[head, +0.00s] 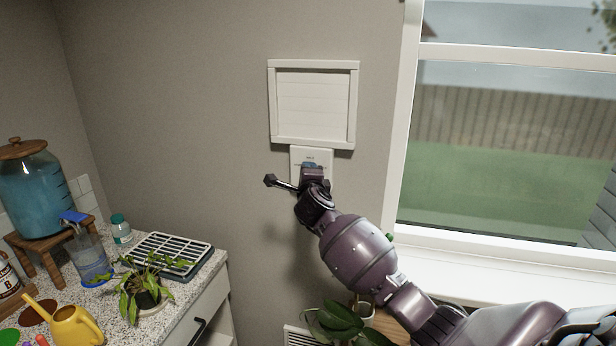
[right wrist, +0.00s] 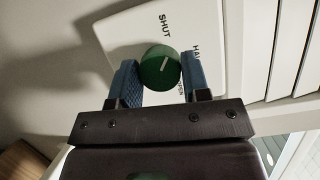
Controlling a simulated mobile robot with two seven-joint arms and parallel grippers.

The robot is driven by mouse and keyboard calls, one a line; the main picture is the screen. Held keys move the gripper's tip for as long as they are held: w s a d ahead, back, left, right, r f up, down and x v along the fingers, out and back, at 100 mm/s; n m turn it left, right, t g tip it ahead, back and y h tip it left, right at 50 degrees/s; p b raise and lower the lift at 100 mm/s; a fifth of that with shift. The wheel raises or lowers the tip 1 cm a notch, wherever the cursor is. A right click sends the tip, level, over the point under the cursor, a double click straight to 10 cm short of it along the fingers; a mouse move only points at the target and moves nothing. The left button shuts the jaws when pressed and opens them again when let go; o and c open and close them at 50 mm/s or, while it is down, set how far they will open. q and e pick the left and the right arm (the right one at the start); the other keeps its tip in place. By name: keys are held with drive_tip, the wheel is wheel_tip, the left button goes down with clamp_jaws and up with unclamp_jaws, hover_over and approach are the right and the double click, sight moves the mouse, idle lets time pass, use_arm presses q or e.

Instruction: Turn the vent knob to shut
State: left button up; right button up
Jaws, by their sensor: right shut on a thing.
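The vent knob (right wrist: 158,68) is round and green with a white pointer line, on a white wall plate (right wrist: 130,40) in the right wrist view. The line points up and slightly right there, roughly between SHUT and HALF. My right gripper (right wrist: 160,64) is shut on the knob, one blue finger on each side. In the head view my right gripper (head: 311,170) covers the knob and the lower part of the plate (head: 311,154). My left gripper is out of view.
The white louvred vent (head: 313,105) sits directly above the plate. A window (head: 500,140) with a sill is on the right. A counter at left holds a water dispenser (head: 33,190), a yellow watering can (head: 75,325), a potted plant (head: 145,295) and a rack (head: 165,252).

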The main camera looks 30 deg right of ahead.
drive_tip(key=shift+n+g, duration=0.6)
drive_tip(key=shift+n, duration=0.9)
drive_tip(key=shift+y, duration=0.3)
drive_tip(key=o, duration=0.9)
drive_tip(key=v, duration=1)
drive_tip(key=shift+s+a+b, duration=0.25)
drive_tip(key=shift+a+b, duration=0.05)
drive_tip(key=shift+b, duration=0.05)
drive_tip(key=shift+r, duration=0.1)
